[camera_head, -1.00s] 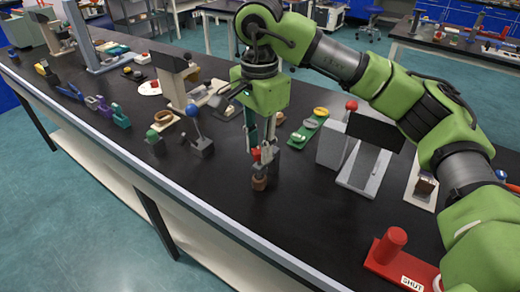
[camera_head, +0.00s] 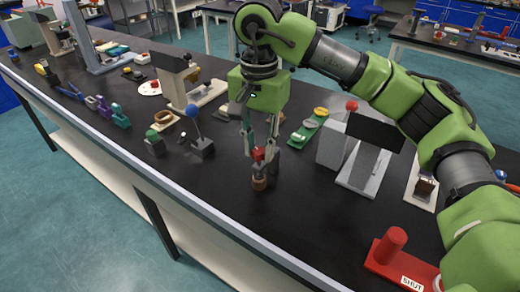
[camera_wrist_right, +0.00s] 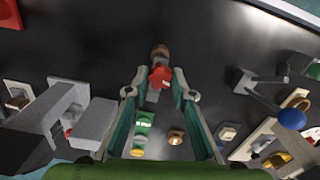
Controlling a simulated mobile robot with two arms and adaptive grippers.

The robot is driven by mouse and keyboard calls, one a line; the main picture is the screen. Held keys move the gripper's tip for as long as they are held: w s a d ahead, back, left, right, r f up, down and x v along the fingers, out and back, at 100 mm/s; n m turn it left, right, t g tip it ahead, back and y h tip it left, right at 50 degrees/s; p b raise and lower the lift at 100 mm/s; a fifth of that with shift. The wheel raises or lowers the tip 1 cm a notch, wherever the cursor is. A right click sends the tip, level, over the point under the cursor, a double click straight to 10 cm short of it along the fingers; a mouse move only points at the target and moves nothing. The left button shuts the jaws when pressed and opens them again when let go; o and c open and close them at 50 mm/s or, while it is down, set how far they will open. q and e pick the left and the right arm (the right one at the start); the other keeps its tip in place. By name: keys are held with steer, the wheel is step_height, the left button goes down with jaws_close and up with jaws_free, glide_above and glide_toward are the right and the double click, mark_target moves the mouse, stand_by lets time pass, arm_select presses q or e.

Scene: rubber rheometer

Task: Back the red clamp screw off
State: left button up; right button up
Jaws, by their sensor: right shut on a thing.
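The red clamp screw (camera_head: 258,154) stands on top of a small clamp with a brown block (camera_head: 259,183) at its foot, on the black bench. In the right wrist view the red screw (camera_wrist_right: 160,76) lies between the tips of my right gripper, with the brown part (camera_wrist_right: 160,50) just beyond it. My right gripper (camera_head: 259,156) points down from above, its two fingers on either side of the red screw and closed on it. The fingers partly hide the clamp body. My left gripper is not in view.
A red block marked SHUT (camera_head: 402,262) lies at the front right. A grey device (camera_head: 365,165) stands right of the gripper, with a green tray (camera_head: 308,130) behind. A blue-balled lever (camera_head: 193,112) stands to the left. The bench in front of the clamp is clear.

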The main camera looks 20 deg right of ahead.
steer(key=n, duration=0.4)
steer(key=shift+n, duration=0.3)
steer(key=o, duration=1)
